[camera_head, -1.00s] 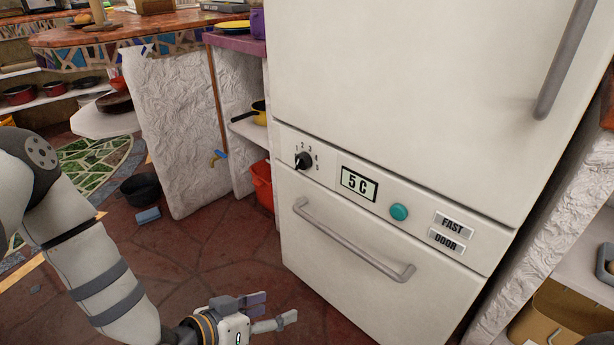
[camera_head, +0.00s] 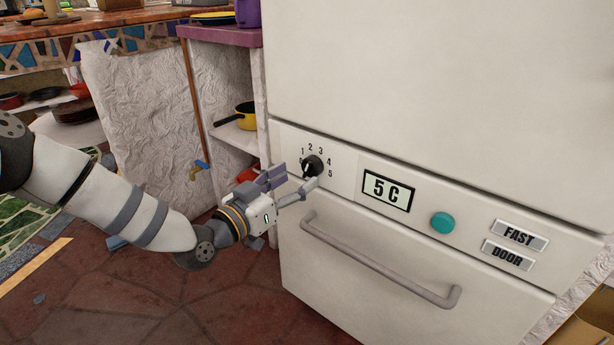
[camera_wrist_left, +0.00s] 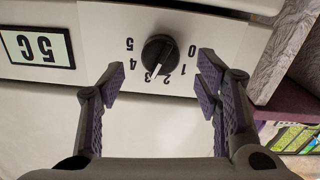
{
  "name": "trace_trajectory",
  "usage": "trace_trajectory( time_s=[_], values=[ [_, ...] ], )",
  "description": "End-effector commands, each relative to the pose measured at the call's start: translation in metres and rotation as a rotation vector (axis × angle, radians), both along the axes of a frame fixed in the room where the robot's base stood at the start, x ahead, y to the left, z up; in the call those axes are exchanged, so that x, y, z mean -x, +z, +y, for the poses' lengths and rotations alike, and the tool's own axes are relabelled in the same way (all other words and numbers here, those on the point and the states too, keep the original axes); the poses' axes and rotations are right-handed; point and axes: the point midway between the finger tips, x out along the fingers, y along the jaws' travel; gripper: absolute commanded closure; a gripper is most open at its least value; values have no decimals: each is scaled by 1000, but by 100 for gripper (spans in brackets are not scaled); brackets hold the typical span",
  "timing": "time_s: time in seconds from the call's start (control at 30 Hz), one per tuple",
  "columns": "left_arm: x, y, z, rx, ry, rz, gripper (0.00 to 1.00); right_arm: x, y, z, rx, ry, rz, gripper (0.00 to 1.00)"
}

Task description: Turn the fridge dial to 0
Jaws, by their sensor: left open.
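The fridge dial (camera_head: 312,165) is a round black knob on the white control strip, ringed by printed numbers. In the left wrist view, which is upside down, the dial (camera_wrist_left: 158,49) has a white pointer directed between 2 and 3; the 0 is at its right. My left gripper (camera_head: 296,181) is at the dial, its arm coming from the left. In the wrist view my left gripper (camera_wrist_left: 161,80) is open, with one finger on each side of the dial's line and a gap to the knob. Whether a fingertip touches the panel is unclear. My right gripper is out of view.
A display (camera_head: 387,190) reading 5 C, a teal button (camera_head: 443,222) and FAST (camera_head: 520,235) and DOOR (camera_head: 508,256) labels are right of the dial. A drawer handle (camera_head: 380,262) juts out below. A purple-topped shelf (camera_head: 222,36) stands close at the left.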

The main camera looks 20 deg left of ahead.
Motion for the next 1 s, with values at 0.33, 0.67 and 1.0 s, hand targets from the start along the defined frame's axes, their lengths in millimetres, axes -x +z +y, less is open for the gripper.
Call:
trace_trajectory(
  time_s=[0.33,0.67,1.0],
  values=[
    [-42,-1,-16,0,0,2,42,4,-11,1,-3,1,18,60],
    [-42,0,-16,0,0,2,69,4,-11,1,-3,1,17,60],
    [-42,-1,-16,11,0,6,90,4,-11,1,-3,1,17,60]
  ],
)
